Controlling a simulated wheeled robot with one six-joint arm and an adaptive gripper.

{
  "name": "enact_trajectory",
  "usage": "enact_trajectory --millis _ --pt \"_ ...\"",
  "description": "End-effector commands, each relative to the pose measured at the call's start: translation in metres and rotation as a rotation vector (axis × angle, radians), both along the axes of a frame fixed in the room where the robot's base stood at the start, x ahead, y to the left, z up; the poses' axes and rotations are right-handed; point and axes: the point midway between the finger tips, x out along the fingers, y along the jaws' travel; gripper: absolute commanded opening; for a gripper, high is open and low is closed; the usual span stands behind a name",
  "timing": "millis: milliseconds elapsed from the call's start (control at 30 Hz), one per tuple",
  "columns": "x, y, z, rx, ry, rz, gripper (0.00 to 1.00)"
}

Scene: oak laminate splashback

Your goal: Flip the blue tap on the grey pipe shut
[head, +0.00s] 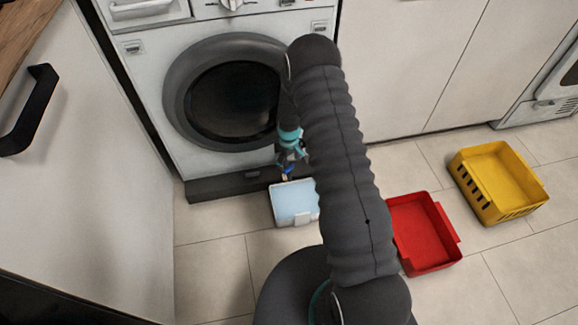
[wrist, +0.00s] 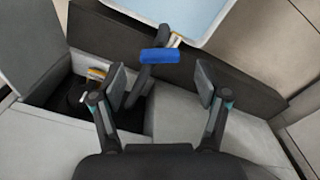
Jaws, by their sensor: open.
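The blue tap (wrist: 160,56) shows in the wrist view just beyond my fingertips, a little above the midpoint between them. Its lever lies across the picture, at an angle to the short dark grey pipe (wrist: 141,85). My gripper (wrist: 162,78) is open and empty, one finger on each side of the pipe, with no contact visible. In the head view the tap (head: 288,173) is a small blue spot under my gripper (head: 290,158), low before the washing machine; my arm hides part of this area.
A light blue tray (head: 294,203) lies on the floor below the tap. A red bin (head: 424,232) and a yellow basket (head: 497,182) stand to the right. The washing machine (head: 180,150) has an open recess (wrist: 60,93) beside the pipe. A cabinet (head: 80,190) bounds the left.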

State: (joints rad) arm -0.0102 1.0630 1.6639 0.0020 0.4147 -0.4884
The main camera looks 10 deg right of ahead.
Motion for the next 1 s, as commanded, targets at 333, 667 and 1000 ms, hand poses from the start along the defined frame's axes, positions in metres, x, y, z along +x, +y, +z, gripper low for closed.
enact_trajectory --millis 333,667,1000 --pt "0.0 0.0 -0.031 0.0 0.0 0.0 0.75" --pt "0.0 0.0 -0.031 0.0 0.0 0.0 0.62" --pt "0.0 0.0 -0.032 0.0 0.0 -0.003 0.15"
